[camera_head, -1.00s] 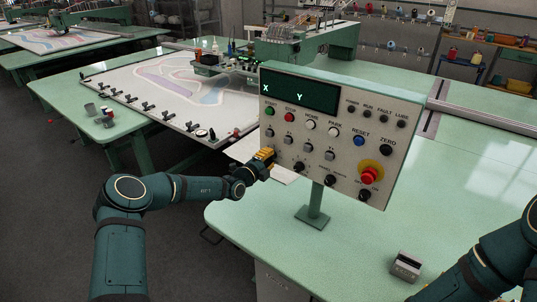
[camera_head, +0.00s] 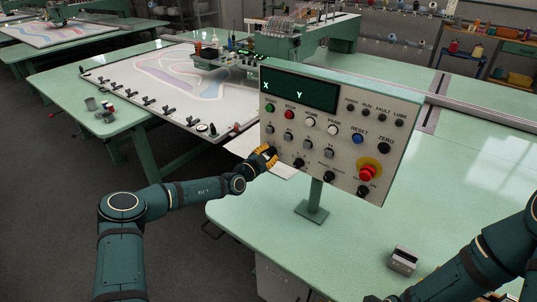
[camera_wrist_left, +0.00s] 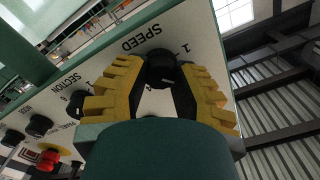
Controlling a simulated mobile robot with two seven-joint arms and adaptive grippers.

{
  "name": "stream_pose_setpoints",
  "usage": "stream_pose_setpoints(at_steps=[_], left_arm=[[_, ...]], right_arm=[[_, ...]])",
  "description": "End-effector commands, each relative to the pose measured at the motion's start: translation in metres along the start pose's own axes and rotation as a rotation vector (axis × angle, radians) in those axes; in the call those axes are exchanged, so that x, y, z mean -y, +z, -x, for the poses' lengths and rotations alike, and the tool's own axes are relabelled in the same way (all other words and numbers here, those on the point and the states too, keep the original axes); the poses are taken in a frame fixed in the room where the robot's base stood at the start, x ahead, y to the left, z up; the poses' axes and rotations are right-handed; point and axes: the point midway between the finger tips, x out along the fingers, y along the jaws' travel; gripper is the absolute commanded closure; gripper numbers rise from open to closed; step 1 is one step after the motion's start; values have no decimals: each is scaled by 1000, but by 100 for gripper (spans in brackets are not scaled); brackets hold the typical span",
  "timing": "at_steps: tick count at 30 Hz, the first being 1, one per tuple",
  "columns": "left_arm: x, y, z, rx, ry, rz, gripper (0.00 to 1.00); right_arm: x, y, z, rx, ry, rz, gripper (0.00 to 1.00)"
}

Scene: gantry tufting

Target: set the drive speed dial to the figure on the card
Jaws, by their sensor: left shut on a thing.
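The control panel (camera_head: 340,140) stands on a post on the green table, with a dark X/Y display at its top. My left gripper (camera_head: 266,156) is at the panel's lower left edge. In the left wrist view its yellow fingers (camera_wrist_left: 160,85) are shut on the black speed dial (camera_wrist_left: 163,68), one on each side. The word SPEED is printed beside the dial, and a 1 shows near it. The dial has a pale mark, but its exact setting is too small to read. I cannot make out a card with a figure. My right gripper is out of view.
A red emergency button (camera_head: 367,172) and several other knobs and buttons sit on the panel. A small grey block (camera_head: 403,260) lies on the table at the front right. A framed cloth (camera_head: 170,85) with clamps lies behind. The right tabletop is mostly clear.

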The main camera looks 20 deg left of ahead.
Motion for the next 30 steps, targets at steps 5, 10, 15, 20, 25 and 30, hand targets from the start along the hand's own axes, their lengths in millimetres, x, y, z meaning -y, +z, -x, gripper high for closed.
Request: stream_pose_setpoints(at_steps=[5, 10, 15, 20, 25, 30], left_arm=[[0, -3, -1, -5, -1, 79, 100], [1, -3, -1, -5, -2, 119, 100], [1, -4, -1, -6, -2, 133, 100], [2, -4, -1, -7, -3, 134, 100], [2, -4, -2, -7, -3, 133, 100], [1, -3, -1, -5, -2, 133, 36]], right_arm=[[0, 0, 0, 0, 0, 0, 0], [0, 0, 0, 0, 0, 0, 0], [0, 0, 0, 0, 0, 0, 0], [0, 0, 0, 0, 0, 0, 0], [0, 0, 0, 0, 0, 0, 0], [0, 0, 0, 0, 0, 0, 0]])
